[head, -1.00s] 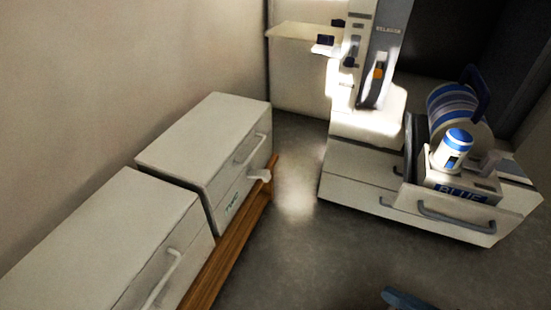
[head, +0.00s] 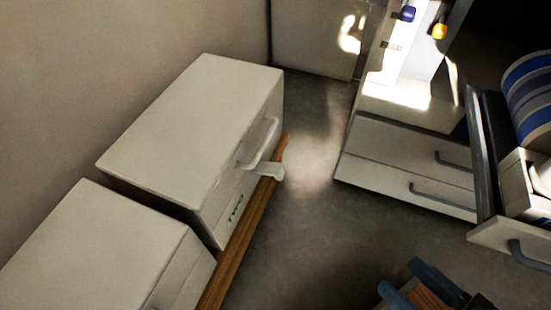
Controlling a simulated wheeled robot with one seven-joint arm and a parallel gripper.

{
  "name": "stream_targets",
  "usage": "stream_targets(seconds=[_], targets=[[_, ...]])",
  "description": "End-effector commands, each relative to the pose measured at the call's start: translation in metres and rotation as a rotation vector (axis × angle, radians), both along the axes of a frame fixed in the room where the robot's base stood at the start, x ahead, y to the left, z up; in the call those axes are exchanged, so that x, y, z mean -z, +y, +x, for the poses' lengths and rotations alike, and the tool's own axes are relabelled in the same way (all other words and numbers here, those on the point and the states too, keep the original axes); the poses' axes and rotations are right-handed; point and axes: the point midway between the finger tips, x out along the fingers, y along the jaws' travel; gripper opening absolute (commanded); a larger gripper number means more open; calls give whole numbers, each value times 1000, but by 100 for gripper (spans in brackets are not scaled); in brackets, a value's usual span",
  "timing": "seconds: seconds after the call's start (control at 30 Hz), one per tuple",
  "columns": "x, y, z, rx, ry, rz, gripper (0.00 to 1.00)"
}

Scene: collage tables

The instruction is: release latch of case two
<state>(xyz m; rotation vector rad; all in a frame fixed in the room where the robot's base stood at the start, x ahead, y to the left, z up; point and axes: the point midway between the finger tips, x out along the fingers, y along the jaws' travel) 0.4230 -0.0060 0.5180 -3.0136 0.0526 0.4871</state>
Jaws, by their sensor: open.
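Case two (head: 195,120) is a pale grey box with the green letters TWO (head: 236,208) on its front, at the left of the head view. A pale bar handle (head: 259,143) sits on its front. Below the handle a small pale tab, which looks like the latch (head: 271,173), sticks out to the right over the wooden edge. My gripper (head: 401,278) shows at the bottom right with dark blue-grey fingers. It is open, well apart from the case and latch. Its lower part is cut off by the frame edge.
Another pale case (head: 90,245) stands nearer, left of case two. A wooden strip (head: 243,241) runs along both fronts. At right are a pale drawer unit (head: 400,165), with an open drawer (head: 500,237) holding a blue-striped round thing (head: 530,90). Grey floor (head: 320,230) lies clear between.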

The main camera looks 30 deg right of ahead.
Motion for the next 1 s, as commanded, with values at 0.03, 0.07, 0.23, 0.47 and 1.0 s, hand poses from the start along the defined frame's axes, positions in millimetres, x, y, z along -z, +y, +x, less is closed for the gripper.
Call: stream_targets(seconds=[0.03,0.07,0.23,0.47,1.0], targets=[[6,-2,1,14,13,25,55],[11,-3,2,24,23,40,55],[43,-10,4,91,89,160,55],[103,-18,12,224,211,413,55],[236,-2,118,666,609,1691,55]])
